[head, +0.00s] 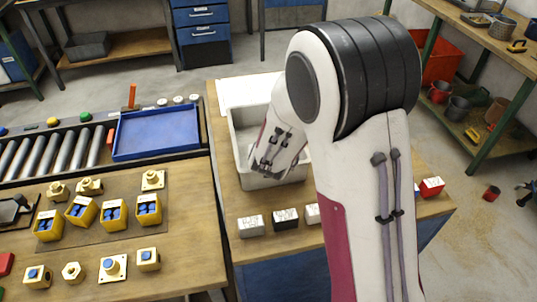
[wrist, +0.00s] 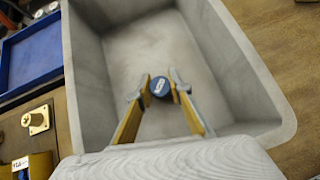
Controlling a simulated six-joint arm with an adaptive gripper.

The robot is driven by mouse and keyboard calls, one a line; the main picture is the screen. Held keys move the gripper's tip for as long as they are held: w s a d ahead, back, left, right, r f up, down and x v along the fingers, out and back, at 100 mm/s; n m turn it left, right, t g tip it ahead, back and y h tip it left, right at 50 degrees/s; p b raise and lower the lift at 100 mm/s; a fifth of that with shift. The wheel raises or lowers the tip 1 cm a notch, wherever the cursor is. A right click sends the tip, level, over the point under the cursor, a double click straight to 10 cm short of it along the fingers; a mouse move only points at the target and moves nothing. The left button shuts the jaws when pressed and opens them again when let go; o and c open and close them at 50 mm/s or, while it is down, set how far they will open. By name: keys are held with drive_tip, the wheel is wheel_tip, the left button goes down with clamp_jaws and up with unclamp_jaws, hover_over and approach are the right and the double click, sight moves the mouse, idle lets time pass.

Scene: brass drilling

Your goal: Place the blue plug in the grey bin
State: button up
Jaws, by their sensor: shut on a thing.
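The blue plug (wrist: 160,87) is between the fingertips of my gripper (wrist: 161,88) in the wrist view. It looks like a small round blue cap with a pale mark on top. My gripper is shut on it. The grey bin (wrist: 92,70) is below and around the gripper in that view, and its floor looks empty. In the head view the grey bin (head: 242,172) stands on the right wooden table. My arm reaches over it there and hides the gripper's tips and the plug. I cannot tell how high the plug is above the bin floor.
A blue tray (head: 155,133) lies left of the bin beside a roller conveyor (head: 60,152). Several yellow boxes with blue parts (head: 113,215) stand on the left table. Several small labelled blocks (head: 286,219) stand in front of the bin.

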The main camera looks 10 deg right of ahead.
drive_tip(key=shift+f, duration=0.1)
drive_tip(key=o, duration=1)
drive_tip(key=shift+r, duration=0.2)
drive_tip(key=shift+s+a+r, duration=0.15)
drive_tip(key=shift+s+r, duration=0.35)
drive_tip(key=shift+v, duration=5.2)
drive_tip(key=shift+r, duration=0.1)
